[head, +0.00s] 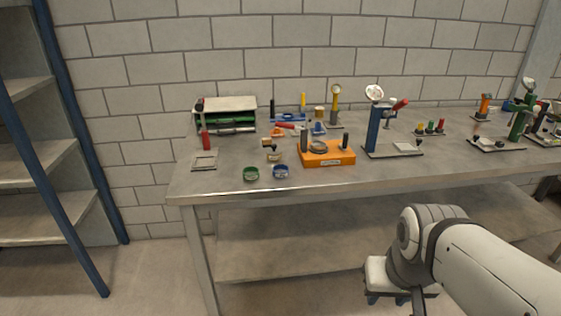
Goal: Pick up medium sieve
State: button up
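No item is clearly recognisable as the medium sieve at this distance. Two small round ring-like items lie near the bench's front left edge: a green one (251,174) and a blue one (280,171). They could be sieves, but I cannot tell which size either is. My gripper (394,299) is at the lower right, in front of and below the bench top, well apart from both. Its fingers are small and partly hidden at the picture's bottom, so its opening is unclear.
The grey bench (390,172) has a lower shelf (290,258). An orange stand (327,155) is right of the rings. A blue-column device (374,130) stands farther right. A tray rack (226,113) is at the back left. Shelving (35,150) stands left of the bench.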

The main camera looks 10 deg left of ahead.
aim_at(250, 173)
jog(key=z, duration=0.05)
jog(key=k, duration=1.3)
jog(key=u, duration=0.45)
jog(key=i, duration=1.5)
jog(key=u, duration=0.05)
